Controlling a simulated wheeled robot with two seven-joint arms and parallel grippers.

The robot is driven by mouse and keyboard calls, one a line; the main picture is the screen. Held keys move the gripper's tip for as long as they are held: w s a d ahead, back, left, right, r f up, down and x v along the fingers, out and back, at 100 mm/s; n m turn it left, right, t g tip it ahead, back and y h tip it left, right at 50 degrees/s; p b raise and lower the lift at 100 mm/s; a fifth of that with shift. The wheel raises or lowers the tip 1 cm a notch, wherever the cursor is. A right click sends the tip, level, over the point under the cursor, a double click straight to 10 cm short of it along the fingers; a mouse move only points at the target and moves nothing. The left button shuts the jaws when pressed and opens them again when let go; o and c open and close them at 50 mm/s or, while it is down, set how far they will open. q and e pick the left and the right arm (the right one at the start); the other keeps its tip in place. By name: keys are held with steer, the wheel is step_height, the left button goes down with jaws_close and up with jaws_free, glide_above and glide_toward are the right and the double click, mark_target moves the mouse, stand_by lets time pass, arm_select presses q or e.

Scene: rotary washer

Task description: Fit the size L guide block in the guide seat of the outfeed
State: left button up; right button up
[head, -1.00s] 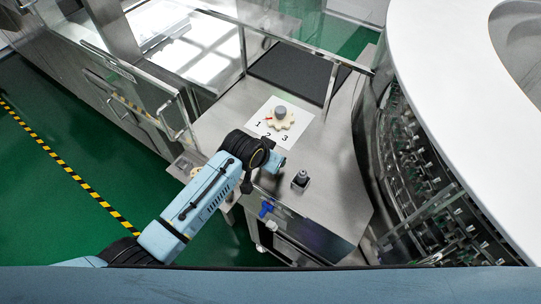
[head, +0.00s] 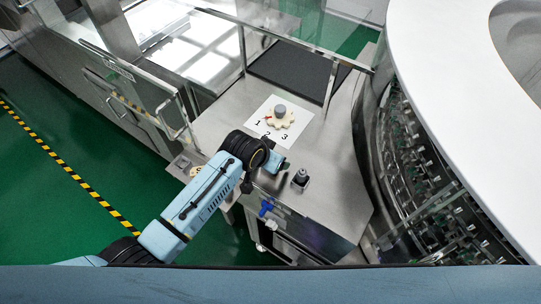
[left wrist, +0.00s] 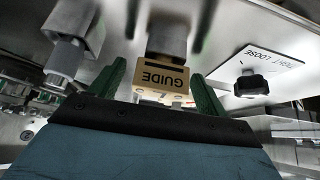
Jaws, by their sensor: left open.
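My left gripper (head: 279,164) is over the steel table in the head view, and its fingertips are hard to see there. In the left wrist view my left gripper (left wrist: 158,85) is open, with one green finger on each side of a tan block (left wrist: 163,78) lettered GUIDE, upside down in the picture. I see no size letter on it and cannot tell whether it is the guide block or part of the guide seat. A black knob (left wrist: 251,86) stands beside it on a plate marked LOOSE. My right gripper is out of view.
Small tan pieces (head: 196,171) lie left of my arm. The round white machine (head: 440,80) bounds the right.

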arm_select(q)
steer(key=p+v, duration=0.1)
steer(key=v, duration=1.2)
steer(key=shift+r+p, duration=0.15)
steer(key=shift+p, duration=0.25)
steer(key=shift+s, duration=0.1)
